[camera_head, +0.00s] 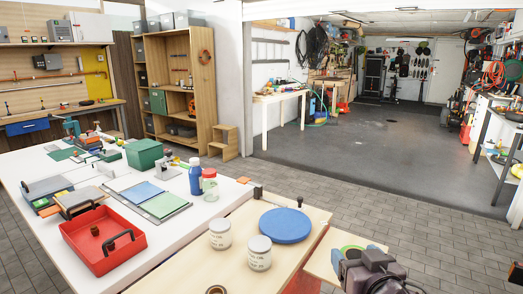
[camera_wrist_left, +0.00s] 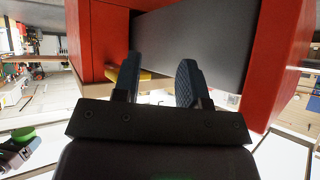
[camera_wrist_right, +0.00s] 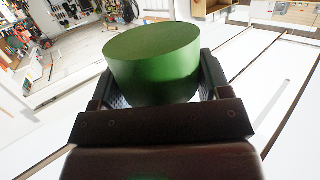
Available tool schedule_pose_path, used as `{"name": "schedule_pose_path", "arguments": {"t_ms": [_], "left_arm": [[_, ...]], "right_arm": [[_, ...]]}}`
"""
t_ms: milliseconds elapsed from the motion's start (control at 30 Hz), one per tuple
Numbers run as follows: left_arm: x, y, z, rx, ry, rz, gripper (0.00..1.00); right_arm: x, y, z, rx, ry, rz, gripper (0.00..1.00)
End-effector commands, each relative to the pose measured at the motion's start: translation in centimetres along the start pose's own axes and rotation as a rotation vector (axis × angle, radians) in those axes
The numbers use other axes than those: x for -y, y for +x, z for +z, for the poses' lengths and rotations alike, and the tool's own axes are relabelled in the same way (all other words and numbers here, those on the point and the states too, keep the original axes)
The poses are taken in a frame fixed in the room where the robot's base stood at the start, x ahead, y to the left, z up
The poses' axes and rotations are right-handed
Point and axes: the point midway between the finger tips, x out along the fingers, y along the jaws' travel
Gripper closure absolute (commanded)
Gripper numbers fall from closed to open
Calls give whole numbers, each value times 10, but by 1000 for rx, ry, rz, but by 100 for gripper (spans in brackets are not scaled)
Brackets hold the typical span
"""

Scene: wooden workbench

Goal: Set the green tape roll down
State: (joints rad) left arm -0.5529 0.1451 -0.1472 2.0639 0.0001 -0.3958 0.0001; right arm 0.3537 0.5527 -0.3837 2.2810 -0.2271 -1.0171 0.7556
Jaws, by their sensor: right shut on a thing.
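The green tape roll is held between the two fingers of my right gripper (camera_wrist_right: 158,80); the roll (camera_wrist_right: 150,58) fills the middle of the right wrist view. In the head view my right gripper (camera_head: 354,264) is at the bottom right, with a green edge of the roll (camera_head: 350,250) showing beside it, over or next to a pale wooden surface (camera_head: 322,264). I cannot tell whether they touch. My left gripper (camera_wrist_left: 158,80) is open and empty, facing a dark panel between red sides; it is outside the head view.
A blue disc (camera_head: 285,225) and two white tins (camera_head: 220,234) (camera_head: 259,252) stand on the wooden bench section. A red tray (camera_head: 128,258), a green box (camera_head: 144,153) and bottles (camera_head: 195,177) are on the white table. Bare wood lies left of the tins.

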Motion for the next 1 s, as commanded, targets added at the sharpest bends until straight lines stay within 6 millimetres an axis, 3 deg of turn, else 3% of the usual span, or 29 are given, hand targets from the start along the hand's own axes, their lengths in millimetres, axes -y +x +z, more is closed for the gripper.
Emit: {"name": "schedule_pose_path", "arguments": {"t_ms": [100,400,700,1000], "left_arm": [[1,-4,-12,-16,0,-2,61],[3,-11,-25,-29,-1,-5,61],[5,-20,-27,-27,-2,-9,61],[5,-21,-34,-38,-1,-8,61]], "right_arm": [[-1,-23,6,-2,7,22,55],[-7,-62,38,1,16,72,55],[-13,-80,63,0,20,100,55],[-14,-82,62,-4,20,101,55]]}}
